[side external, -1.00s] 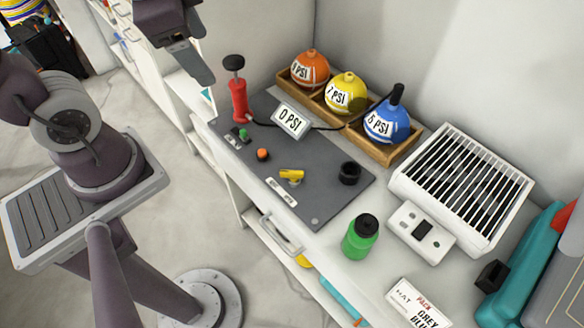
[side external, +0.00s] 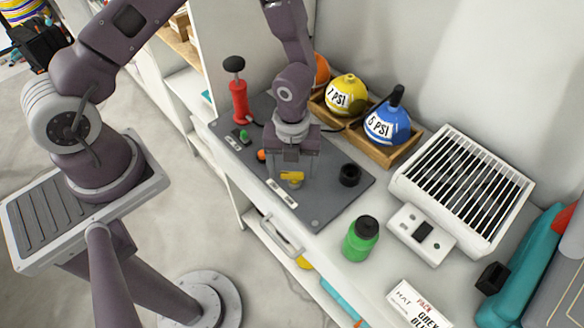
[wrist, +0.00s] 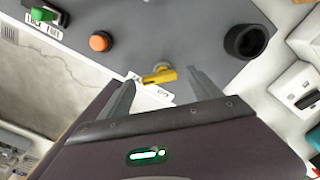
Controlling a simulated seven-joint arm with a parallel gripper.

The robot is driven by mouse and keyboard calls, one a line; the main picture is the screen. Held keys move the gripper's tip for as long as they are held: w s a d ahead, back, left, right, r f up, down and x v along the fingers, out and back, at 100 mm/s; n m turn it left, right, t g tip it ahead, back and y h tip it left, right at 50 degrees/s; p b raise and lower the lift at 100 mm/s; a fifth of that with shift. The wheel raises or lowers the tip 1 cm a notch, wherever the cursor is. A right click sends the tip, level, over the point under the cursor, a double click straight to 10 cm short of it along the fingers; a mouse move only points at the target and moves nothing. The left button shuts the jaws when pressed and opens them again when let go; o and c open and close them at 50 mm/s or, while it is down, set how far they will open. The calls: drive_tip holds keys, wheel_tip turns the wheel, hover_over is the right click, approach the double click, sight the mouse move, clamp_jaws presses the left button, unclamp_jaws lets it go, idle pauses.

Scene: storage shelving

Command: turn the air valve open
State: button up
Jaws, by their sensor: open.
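The yellow air valve handle (side external: 292,178) sits on the dark grey panel (side external: 318,205), beside a white label strip. My gripper (side external: 291,180) is above the panel, pointing down at the valve, with its fingers apart. In the wrist view, the yellow valve handle (wrist: 160,75) lies beyond and between the two open fingers (wrist: 162,85), nearer the left one. The handle points sideways, its round pivot behind it. I cannot tell whether the fingers touch it; nothing appears gripped.
A red hand pump (side external: 239,100) stands at the panel's far left. An orange button (wrist: 100,41), a green switch (wrist: 42,14) and a black ring (side external: 349,174) are near the valve. Yellow (side external: 346,96) and blue (side external: 387,124) balls sit behind. A green bottle (side external: 361,238) stands right.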

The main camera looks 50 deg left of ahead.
drive_tip(key=shift+f, duration=0.4)
drive_tip(key=c, duration=1.4)
drive_tip(key=n, duration=0.4)
drive_tip(key=shift+d, duration=0.1)
drive_tip(key=n, duration=0.4)
drive_tip(key=shift+d+r+n, duration=0.1)
drive_tip(key=shift+n, duration=0.3)
drive_tip(key=n, duration=0.4)
drive_tip(key=shift+d, duration=0.1)
drive_tip(key=n, duration=0.5)
drive_tip(key=shift+d, duration=0.1)
